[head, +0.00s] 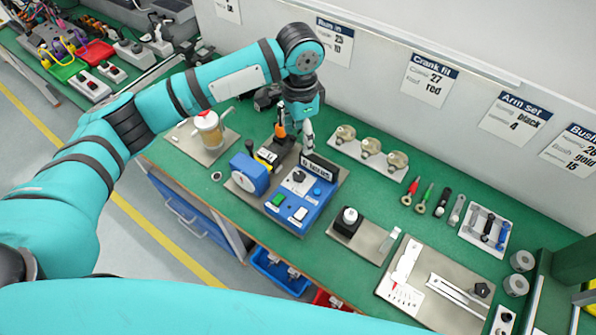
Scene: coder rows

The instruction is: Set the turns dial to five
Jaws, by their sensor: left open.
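A blue control box (288,208) stands on the green bench in the middle of the head view. It has a small black display (321,168), whose text is too small to read surely. A dark round knob (299,176) sits on its top face and may be the turns dial; I cannot read its setting. A green button and a white button are nearer its front. My left gripper (294,134) is open, fingers pointing down, just behind the box near the display. It appears apart from the knob. My right gripper is not in view.
A blue round-faced device (248,174) stands left of the box, with a yellow-and-black part beside it. A jar on a plate (209,131) is farther left. Round metal parts (370,147) lie behind right. A black block on a plate (347,222) is right. Cards hang on the wall.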

